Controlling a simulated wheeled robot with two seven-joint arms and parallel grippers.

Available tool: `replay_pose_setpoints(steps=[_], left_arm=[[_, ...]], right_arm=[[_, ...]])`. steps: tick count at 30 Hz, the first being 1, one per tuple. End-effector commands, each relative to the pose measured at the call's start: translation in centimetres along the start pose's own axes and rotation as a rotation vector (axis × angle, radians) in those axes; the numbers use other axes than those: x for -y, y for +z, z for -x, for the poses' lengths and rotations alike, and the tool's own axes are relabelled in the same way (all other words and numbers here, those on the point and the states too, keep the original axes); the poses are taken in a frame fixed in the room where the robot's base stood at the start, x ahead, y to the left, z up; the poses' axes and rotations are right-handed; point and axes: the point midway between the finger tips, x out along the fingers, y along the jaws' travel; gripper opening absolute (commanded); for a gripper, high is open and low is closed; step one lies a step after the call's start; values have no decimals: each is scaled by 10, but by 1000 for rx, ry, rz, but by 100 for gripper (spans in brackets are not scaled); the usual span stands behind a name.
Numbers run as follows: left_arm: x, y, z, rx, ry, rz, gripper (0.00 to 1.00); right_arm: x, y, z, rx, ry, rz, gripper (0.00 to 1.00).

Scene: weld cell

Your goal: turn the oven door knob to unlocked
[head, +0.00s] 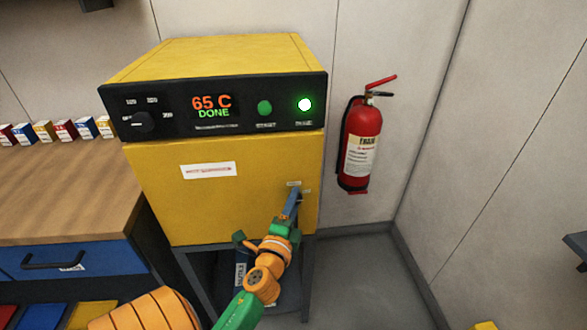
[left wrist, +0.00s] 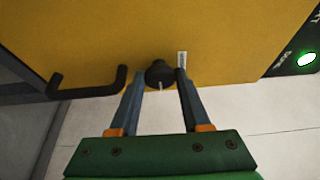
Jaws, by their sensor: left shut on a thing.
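The yellow oven (head: 160,200) stands on a dark stand, its door shut. Its black door knob (left wrist: 158,74), with a light pointer line, shows in the left wrist view between the fingertips of my left gripper (left wrist: 160,80). In the head view my left gripper (head: 293,198) reaches the right side of the oven door and hides most of the knob. The gripper is shut on the knob. A small white label (left wrist: 182,60) sits beside the knob; its text is too small to read. My right gripper is not in view.
A black door handle (left wrist: 88,84) is left of the knob in the wrist view. The oven panel (head: 240,110) reads 65 C DONE, with a lit lamp (head: 305,105). A wooden bench (head: 60,195) stands left.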

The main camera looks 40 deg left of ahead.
Motion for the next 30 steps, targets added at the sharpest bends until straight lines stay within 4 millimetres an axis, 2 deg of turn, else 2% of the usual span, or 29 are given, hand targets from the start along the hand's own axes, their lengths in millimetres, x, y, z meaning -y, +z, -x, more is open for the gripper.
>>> replay_pose_setpoints(steps=[7, 8, 10, 11, 20, 30], left_arm=[[0, 0, 0, 1, -1, -2, 0], [0, 0, 0, 1, -1, -2, 52], [0, 0, 0, 1, -1, -1, 71], [0, 0, 0, 1, -1, -1, 76], [-1, 0, 2, 0, 0, 0, 76], [-4, 0, 65, 1, 2, 1, 76]], right_arm=[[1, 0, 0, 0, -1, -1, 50], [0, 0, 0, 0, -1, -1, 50], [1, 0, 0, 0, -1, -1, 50], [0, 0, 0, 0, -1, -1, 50], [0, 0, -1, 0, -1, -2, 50], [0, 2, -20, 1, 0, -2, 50]])
